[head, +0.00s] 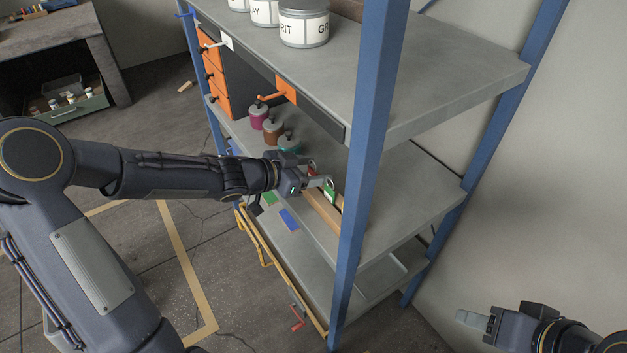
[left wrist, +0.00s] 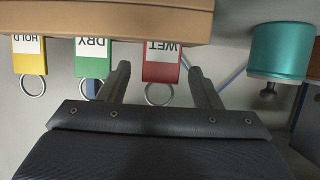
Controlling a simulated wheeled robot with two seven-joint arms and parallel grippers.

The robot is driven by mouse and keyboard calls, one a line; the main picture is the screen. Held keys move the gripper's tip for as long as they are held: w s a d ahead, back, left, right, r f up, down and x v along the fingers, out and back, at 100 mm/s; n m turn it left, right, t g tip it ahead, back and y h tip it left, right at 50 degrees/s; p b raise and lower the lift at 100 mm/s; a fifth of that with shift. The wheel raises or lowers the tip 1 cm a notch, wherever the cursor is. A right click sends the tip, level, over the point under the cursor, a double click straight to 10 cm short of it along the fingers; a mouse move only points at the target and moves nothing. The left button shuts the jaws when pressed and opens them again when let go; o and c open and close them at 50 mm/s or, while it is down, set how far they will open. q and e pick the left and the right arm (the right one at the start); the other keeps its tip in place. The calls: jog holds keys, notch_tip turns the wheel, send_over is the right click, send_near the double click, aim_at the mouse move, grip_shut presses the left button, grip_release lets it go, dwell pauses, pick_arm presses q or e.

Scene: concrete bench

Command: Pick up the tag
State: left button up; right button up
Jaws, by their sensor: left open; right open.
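Three tags hang in a row at a wooden rail (left wrist: 110,18) in the left wrist view, their lettering upside down. They are a yellow HOLD tag (left wrist: 29,58), a green DRY tag (left wrist: 92,60) and a red WET tag (left wrist: 162,66), each with a metal ring. My left gripper (left wrist: 160,72) is open, one finger on each side of the red tag and not closed on it. In the head view, my left gripper (head: 325,176) is at the shelf near the green tag (head: 330,192). My right gripper (head: 473,320) is open and empty at the lower right, away from the shelf.
A blue shelf post (head: 362,170) stands just right of my left gripper. The upper shelf board (head: 440,75) is above. A teal jar (left wrist: 282,50) is beside the tags. Pink (head: 258,118) and brown (head: 272,132) jars stand further left.

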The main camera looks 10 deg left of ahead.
pick_arm(q)
jog(key=shift+x, duration=1.15)
pick_arm(e)
jog(key=shift+f, duration=0.55)
pick_arm(q)
grip_shut()
jog(key=shift+r, duration=0.15)
pick_arm(e)
jog(key=shift+r, duration=0.1)
pick_arm(q)
jog(key=shift+r, duration=0.3)
notch_tip(320, 180, up, 2)
jog(key=shift+r+p, duration=0.15)
jog(key=shift+p, duration=0.8)
jog(key=s+r+p, duration=0.3)
jog(key=s+r, duration=0.2)
jog(key=s, duration=0.2)
jog(key=s+a+r+p, duration=0.1)
jog(key=s+r+p, duration=0.2)
jog(key=s, duration=0.4)
jog(key=shift+r, duration=0.9)
pick_arm(e)
notch_tip(320, 180, up, 8)
jog(key=shift+r, duration=0.15)
